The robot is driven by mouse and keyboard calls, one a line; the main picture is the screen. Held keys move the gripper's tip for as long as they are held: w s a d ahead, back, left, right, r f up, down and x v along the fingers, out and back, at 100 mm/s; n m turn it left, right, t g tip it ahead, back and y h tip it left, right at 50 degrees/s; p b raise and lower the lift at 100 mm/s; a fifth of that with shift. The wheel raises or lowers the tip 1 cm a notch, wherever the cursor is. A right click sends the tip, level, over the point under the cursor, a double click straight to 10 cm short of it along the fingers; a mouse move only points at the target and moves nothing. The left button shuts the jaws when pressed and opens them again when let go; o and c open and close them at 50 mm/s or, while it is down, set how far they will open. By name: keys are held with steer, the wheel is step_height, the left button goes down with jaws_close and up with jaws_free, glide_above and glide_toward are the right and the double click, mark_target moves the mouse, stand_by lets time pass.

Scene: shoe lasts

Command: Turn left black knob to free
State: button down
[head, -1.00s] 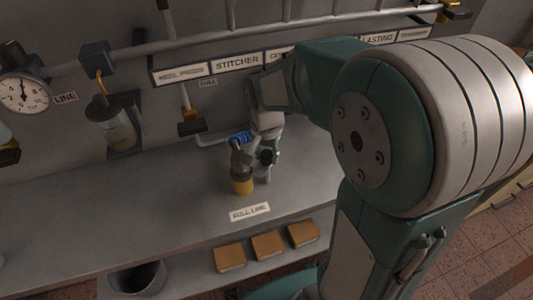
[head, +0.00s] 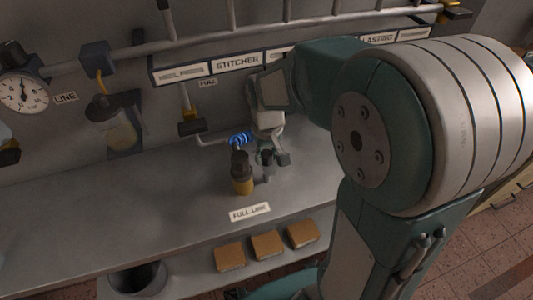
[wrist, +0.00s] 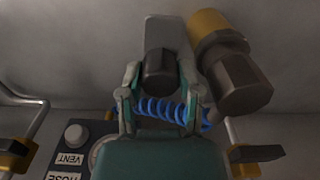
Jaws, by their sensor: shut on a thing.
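A short black knob (wrist: 160,68) on a grey block (wrist: 166,32) sits between my gripper's two fingers in the wrist view. My gripper (wrist: 160,84) is shut on this knob, one finger on each side. In the head view my gripper (head: 268,155) reaches down to the bench and largely hides the block. Beside it stands a fatter dark knob on a yellow base (head: 242,184). That yellow-based piece lies at the right in the wrist view (wrist: 210,24), apart from the fingers. The knob's setting cannot be read.
A blue coiled hose (wrist: 168,109) runs just behind the fingers. A pipe with a yellow-and-black valve (head: 191,126) is on the wall. A FULL LINE label (head: 250,212) lies on the bench (head: 120,208). Brown blocks (head: 267,244) lie below; the bench's left is clear.

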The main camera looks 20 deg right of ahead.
mark_target(266, 154)
steer(key=shift+n, duration=0.4)
steer(key=shift+c, duration=1.5)
jaws_free()
step_height(266, 154, up, 12)
